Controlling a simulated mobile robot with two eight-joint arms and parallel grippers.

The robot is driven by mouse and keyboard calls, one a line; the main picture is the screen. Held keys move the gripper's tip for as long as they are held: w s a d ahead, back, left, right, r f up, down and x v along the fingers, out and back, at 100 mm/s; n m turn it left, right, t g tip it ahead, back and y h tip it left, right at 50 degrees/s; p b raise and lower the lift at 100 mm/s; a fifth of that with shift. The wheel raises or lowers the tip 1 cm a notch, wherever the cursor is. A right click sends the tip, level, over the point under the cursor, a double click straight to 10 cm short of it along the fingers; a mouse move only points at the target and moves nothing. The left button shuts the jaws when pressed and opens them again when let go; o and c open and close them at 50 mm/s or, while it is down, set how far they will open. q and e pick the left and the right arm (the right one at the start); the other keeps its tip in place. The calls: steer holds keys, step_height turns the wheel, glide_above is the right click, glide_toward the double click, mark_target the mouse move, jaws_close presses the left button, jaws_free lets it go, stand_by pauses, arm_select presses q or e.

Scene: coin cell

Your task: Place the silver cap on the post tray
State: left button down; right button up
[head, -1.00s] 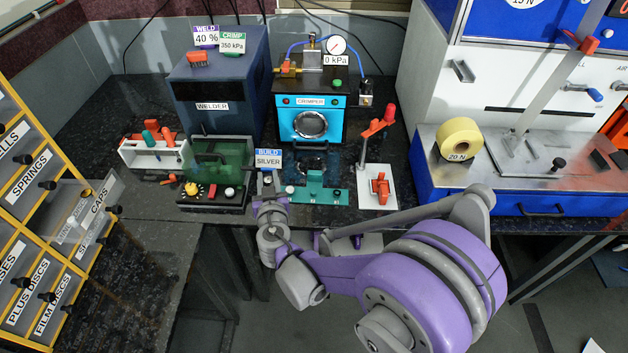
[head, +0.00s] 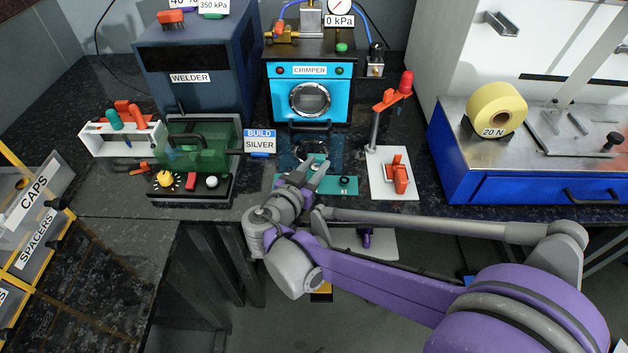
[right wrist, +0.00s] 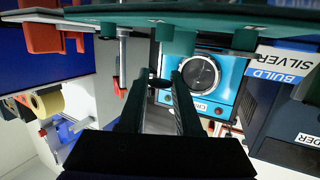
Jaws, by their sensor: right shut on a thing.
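The teal post tray (head: 350,187) lies near the front edge of the dark bench, below the crimper. In the right wrist view, which is turned over, the tray (right wrist: 100,14) runs across the top with stubby teal posts (right wrist: 176,46) on it. My right gripper (head: 318,166) is over the left part of the tray and hides some of it. Its fingers (right wrist: 158,80) are shut on a small thin piece at the tips. The piece looks dark and edge-on, consistent with the silver cap, and is apart from the posts. My left gripper is not in view.
The "BUILD SILVER" sign (head: 259,142) stands just behind and left of the tray. The crimper (head: 310,97) is behind, the green-covered box (head: 200,140) left, and the white stand with a red-topped post (head: 392,187) right. Bare bench lies front left.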

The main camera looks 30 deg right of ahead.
steer(key=shift+f+b, duration=0.7)
steer(key=shift+f, duration=1.3)
steer(key=shift+f, duration=0.1)
steer(key=o, duration=0.8)
steer(key=shift+c, duration=0.2)
steer(key=shift+r, duration=0.2)
steer(key=p+v, duration=0.2)
steer(key=v, duration=1)
steer(key=shift+f, duration=0.1)
